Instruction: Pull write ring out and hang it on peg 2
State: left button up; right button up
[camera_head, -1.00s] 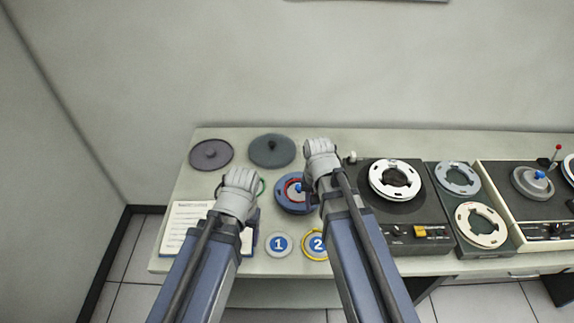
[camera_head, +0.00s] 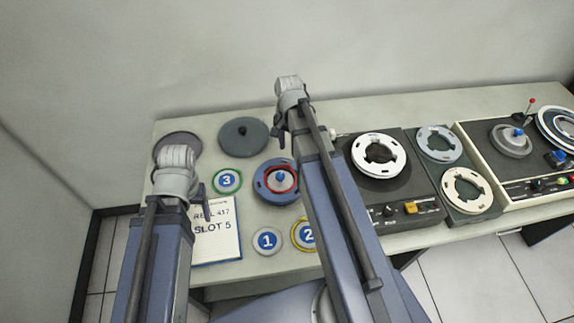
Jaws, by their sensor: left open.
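A blue reel (camera_head: 269,195) lies flat on the table, with a red ring (camera_head: 292,188) around its pale centre and a blue knob (camera_head: 281,177). The peg base marked 2 (camera_head: 309,233) has a yellow ring around it and is partly covered by my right arm. My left gripper (camera_head: 203,196) is open over the left part of the table, left of the blue reel; its fingertips are mostly hidden. My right gripper (camera_head: 290,106) is beyond the blue reel, near the back edge, with its jaws hidden by the wrist. I see nothing held in either.
Base 1 (camera_head: 267,241) stands left of base 2; base 3 (camera_head: 227,182) has a green ring. A printed card (camera_head: 216,238) reads "SLOT 5". Grey discs (camera_head: 243,137) lie at the back left. A tape deck (camera_head: 392,192) and more reels (camera_head: 467,191) fill the right side.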

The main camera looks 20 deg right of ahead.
aim_at(288, 165)
pick_arm(q)
jog(key=shift+f+b, duration=4)
jog(key=shift+f, duration=0.25)
pick_arm(e)
jog(key=shift+f, duration=4.25)
jog(key=shift+c, duration=0.2)
grip_shut()
